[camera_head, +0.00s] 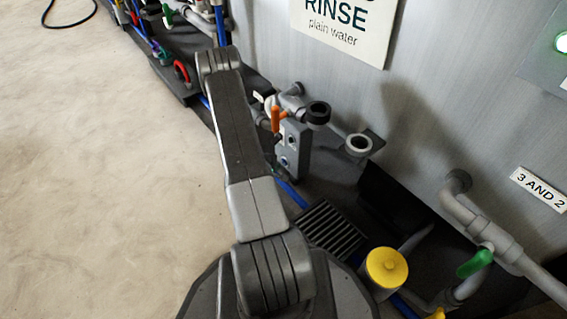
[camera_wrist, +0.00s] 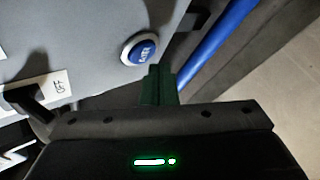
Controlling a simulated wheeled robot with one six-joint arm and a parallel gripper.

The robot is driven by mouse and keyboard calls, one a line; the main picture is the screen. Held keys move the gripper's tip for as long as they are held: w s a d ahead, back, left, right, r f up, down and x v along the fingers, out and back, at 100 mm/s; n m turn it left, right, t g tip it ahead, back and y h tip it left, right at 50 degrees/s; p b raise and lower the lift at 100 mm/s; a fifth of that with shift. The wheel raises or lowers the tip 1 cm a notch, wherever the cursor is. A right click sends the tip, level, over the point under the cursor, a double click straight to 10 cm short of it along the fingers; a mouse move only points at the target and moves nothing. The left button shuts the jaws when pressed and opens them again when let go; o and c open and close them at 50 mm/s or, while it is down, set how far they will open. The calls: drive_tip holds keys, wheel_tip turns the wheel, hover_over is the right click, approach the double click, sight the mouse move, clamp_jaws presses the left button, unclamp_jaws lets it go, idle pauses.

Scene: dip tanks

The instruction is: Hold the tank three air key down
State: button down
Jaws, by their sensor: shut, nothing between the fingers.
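A round blue key (camera_wrist: 142,49) in a pale ring, with white lettering that looks like "AIR", sits on a grey box (camera_wrist: 85,35) in the wrist view. My gripper (camera_wrist: 158,84) is shut and empty. Its dark green fingertips are close below the key's lower right edge in the picture; I cannot tell whether they touch it. In the head view a grey box (camera_head: 293,150) with small blue keys stands beyond my arm; I cannot tell which tank it belongs to. My gripper is not discernible there.
A black lever beside a white "OFF" label (camera_wrist: 60,87) is left of my gripper. A blue hose (camera_wrist: 215,42) runs to the right. Pipes, an orange handle (camera_head: 275,118), a floor grate (camera_head: 327,229) and a yellow-topped canister (camera_head: 386,267) stand near the tank wall. Open floor (camera_head: 100,160) lies left.

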drive_tip(key=shift+w+d, duration=0.1)
drive_tip(key=shift+d, duration=0.05)
idle(0.7)
drive_tip(key=shift+w+d, duration=0.15)
drive_tip(key=shift+d, duration=0.1)
drive_tip(key=shift+w+d, duration=0.2)
drive_tip(key=shift+d, duration=0.1)
idle(2.0)
drive_tip(key=shift+a, duration=0.1)
drive_tip(key=shift+s+a+p, duration=0.4)
drive_tip(key=shift+s+a, duration=0.05)
drive_tip(key=shift+a, duration=0.15)
drive_tip(key=shift+s+a+p, duration=0.2)
drive_tip(key=shift+s+a, duration=0.5)
drive_tip(key=shift+a, duration=0.35)
drive_tip(key=shift+s+a+p, duration=0.2)
drive_tip(key=shift+s+a, duration=0.5)
drive_tip(key=shift+a, duration=0.3)
